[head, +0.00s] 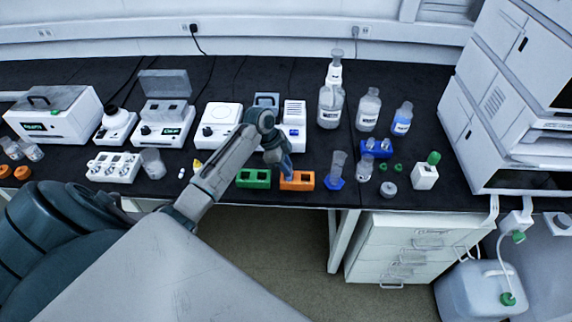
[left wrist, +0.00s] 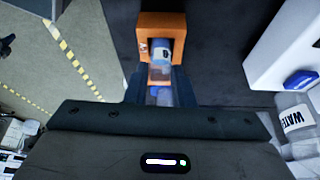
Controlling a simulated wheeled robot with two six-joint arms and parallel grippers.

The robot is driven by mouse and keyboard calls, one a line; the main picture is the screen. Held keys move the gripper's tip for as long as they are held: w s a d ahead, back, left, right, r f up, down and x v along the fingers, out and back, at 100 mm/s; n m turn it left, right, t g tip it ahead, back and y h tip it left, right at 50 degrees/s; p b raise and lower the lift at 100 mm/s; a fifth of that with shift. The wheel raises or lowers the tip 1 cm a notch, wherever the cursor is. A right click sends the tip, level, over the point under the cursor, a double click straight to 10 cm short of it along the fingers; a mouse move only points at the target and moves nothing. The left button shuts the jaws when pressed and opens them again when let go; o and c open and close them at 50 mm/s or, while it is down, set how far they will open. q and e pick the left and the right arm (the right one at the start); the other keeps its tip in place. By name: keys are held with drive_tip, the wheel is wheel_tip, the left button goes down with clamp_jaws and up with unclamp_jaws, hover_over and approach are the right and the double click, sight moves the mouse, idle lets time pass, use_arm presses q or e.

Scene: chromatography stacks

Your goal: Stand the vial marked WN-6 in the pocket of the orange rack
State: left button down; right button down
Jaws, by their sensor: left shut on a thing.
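The orange rack (head: 305,182) stands near the front edge of the black bench, just right of the green rack. My left gripper (head: 286,174) is over its left part, pointing down. In the left wrist view the gripper is shut on a clear vial (left wrist: 161,62) with a white label. The label is too small to read for certain. The vial's far end lies over or in a pocket of the orange rack (left wrist: 162,20); I cannot tell how deep it is. In the head view the vial is hidden by the gripper. My right gripper is not in view.
The green rack (head: 254,178) is close on the left. A cylinder on a blue base (head: 336,170) stands close on the right. Bottles (head: 331,104) and white instruments (head: 219,126) stand behind. A white rack (head: 113,167) is farther left. The bench front edge is near.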

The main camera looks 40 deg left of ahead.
use_arm(q)
drive_tip(key=shift+f, duration=0.4)
drive_tip(key=c, duration=0.7)
unclamp_jaws()
drive_tip(key=shift+c, duration=0.2)
drive_tip(key=shift+r+p, duration=3.3)
drive_tip(key=shift+r, duration=0.3)
drive_tip(key=shift+f, duration=0.1)
